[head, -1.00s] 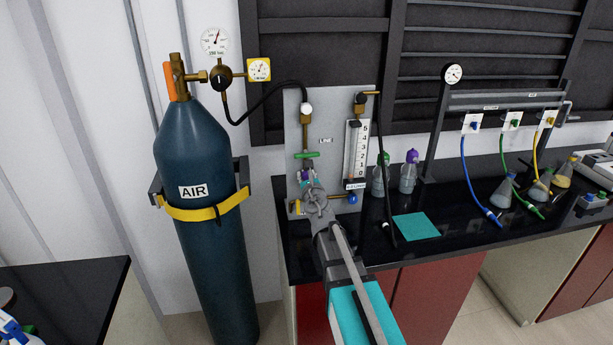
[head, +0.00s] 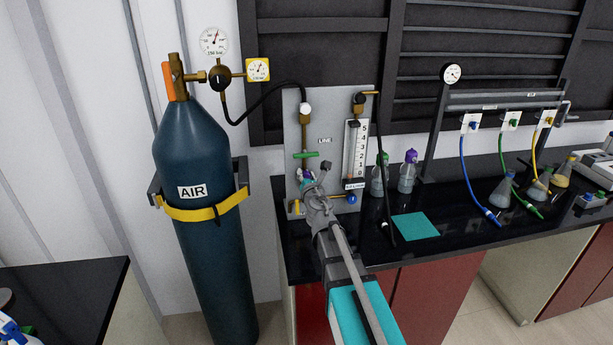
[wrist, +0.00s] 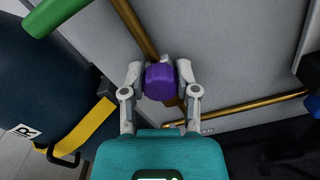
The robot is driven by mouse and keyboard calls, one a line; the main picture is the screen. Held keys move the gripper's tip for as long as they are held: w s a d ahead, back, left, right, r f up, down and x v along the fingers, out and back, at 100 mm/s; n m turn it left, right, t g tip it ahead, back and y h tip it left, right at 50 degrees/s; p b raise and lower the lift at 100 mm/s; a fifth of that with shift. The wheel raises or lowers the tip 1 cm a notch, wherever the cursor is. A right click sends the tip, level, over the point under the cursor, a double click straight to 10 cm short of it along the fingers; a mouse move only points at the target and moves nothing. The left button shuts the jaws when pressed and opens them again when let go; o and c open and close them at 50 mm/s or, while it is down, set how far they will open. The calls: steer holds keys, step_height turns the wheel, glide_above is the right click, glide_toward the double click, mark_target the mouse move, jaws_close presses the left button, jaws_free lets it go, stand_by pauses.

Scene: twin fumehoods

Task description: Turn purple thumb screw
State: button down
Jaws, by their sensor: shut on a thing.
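The purple thumb screw (wrist: 160,82) sits on a brass pipe on the grey panel and shows between my fingers in the wrist view. My gripper (wrist: 160,76) is shut on it, with one finger on each side.
A green handle (head: 306,155) is on the pipe above my gripper, and a flow meter (head: 355,150) with a blue knob (head: 352,199) is to the right. The AIR cylinder (head: 205,250) with its yellow strap stands to the left. A teal mat (head: 416,226) lies on the black bench.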

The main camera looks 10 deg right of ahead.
steer(key=shift+m, duration=0.6)
steer(key=shift+c, duration=1.8)
jaws_free()
steer(key=shift+s, duration=0.1)
steer(key=s, duration=0.7)
steer(key=shift+s, duration=0.15)
